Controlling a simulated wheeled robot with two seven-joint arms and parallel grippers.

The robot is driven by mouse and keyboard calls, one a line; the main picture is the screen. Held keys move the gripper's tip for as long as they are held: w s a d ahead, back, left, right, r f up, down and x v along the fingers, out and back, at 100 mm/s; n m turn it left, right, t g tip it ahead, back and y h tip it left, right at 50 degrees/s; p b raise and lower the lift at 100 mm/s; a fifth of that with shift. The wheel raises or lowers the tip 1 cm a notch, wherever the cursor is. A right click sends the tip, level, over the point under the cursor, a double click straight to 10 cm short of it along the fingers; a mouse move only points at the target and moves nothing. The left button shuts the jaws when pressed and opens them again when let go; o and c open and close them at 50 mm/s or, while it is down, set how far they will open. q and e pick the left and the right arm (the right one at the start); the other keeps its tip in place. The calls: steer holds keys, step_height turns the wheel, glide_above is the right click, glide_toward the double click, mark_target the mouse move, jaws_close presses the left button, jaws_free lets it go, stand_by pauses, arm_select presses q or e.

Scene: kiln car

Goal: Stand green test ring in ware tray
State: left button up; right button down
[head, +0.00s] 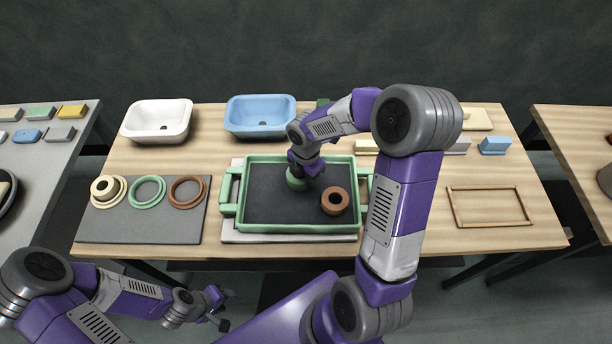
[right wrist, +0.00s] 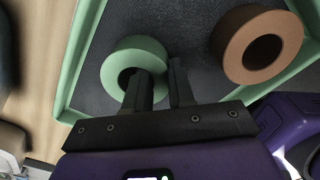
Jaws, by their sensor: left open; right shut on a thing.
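The green test ring (head: 296,182) is a thick, short ring at the middle of the ware tray (head: 228,209), a green-rimmed tray with a dark floor. My right gripper (head: 305,172) reaches down over it from above. In the right wrist view the ring (right wrist: 117,66) has one finger in its hole and the other outside, so my right gripper (right wrist: 161,85) is shut on its wall. The ring is level, at or just above the tray floor; I cannot tell if it touches. My left gripper (head: 222,312) is open and empty, low in front of the table.
A brown ring (head: 326,207) lies in the tray, right of the green one; it also shows in the right wrist view (right wrist: 231,50). A grey mat (head: 140,226) with flat rings lies left. White (head: 158,119) and blue (head: 260,115) basins stand behind. A wooden frame (head: 455,207) lies right.

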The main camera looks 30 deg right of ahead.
steer(key=c, duration=1)
jaws_free()
steer(key=shift+o, duration=0.2)
step_height(320, 180, up, 12)
steer(key=p, duration=0.3)
steer(key=shift+r, duration=0.2)
